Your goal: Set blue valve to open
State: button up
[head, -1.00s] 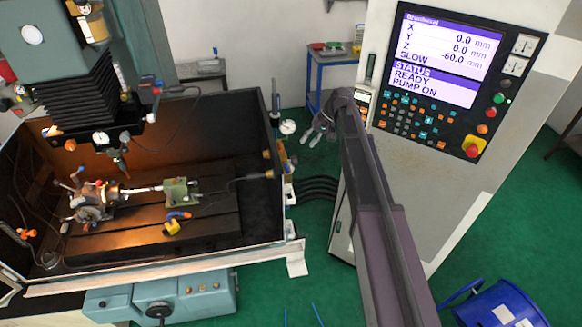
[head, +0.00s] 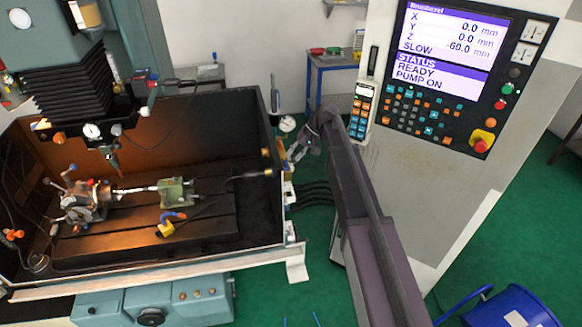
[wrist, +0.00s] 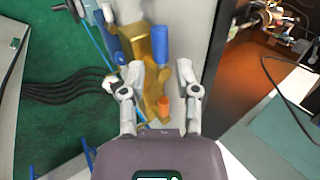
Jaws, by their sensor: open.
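A brass fitting (wrist: 159,75) shows in the wrist view on the pale wall of the machine enclosure. It carries an upright blue handle (wrist: 160,45) at its top and an orange part (wrist: 163,107) lower down. Another blue piece (wrist: 112,43) shows to the left of the brass. My gripper (wrist: 160,70) is open, with its two fingers on either side of the brass fitting in the picture; I cannot tell whether they touch it. In the head view my gripper (head: 297,150) is beside the enclosure's right wall, and my arm hides part of that area.
The open machine enclosure (head: 262,140) stands left, holding the indexing chuck (head: 82,202) and a yellow and blue part (head: 168,226). The control panel (head: 440,80) is right of my arm. Black hoses (wrist: 60,92) run left of the fitting. A blue bin (head: 512,308) stands lower right.

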aim_at(286, 166)
jog(key=shift+b+x, duration=1.3)
jog(key=shift+x, duration=0.6)
